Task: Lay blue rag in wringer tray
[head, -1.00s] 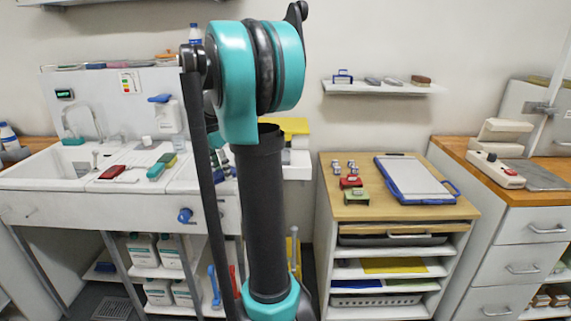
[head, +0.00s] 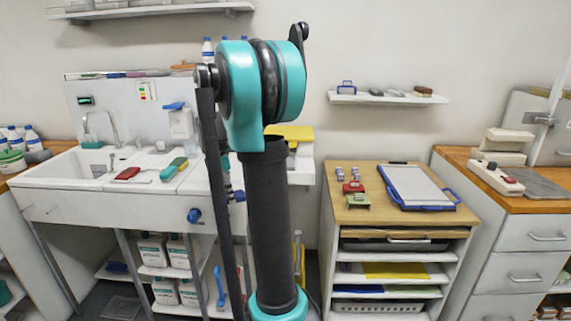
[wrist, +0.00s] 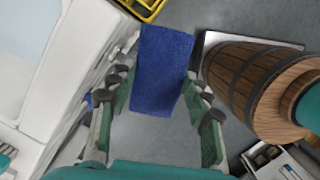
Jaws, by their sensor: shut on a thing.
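The blue rag (wrist: 162,70) hangs as a flat rectangle between the fingers of my gripper (wrist: 157,80) in the wrist view. The fingers are closed in on its two sides, and it is held above the grey floor. In the head view my arm hides the gripper and the rag. A yellow rim of a container (wrist: 143,10) shows at the top of the wrist view. A yellow flat thing (head: 290,132) sits behind my arm in the head view. I cannot tell whether either is the wringer tray.
A white sink unit (head: 105,202) stands at the left, with a red brush and a green one on it. A wooden-topped cabinet (head: 350,212) holds a blue-edged clipboard. A wooden barrel (wrist: 245,85) stands close right of the rag. Grey floor lies below.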

